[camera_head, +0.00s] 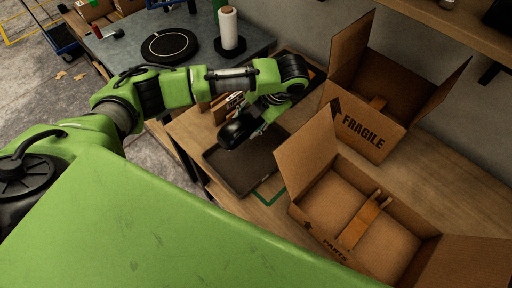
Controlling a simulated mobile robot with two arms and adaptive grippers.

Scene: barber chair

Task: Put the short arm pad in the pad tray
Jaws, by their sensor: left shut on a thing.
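My left gripper (258,128) reaches down over the wooden bench and is shut on a short, dark, rounded pad (236,130), which looks like the short arm pad. The fingers are small and partly hidden by the wrist. The dark, flat pad tray (236,172) lies on the bench just below the pad. The pad is over the tray's back part; I cannot tell whether it touches the tray. My right gripper is out of view.
An open box marked FRAGILE (362,134) and an open box marked PARTS (318,222) stand right of the tray, each with a brown piece inside. A grey table (122,52) at the back left bears a black disc (170,45) and a white roll (228,28).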

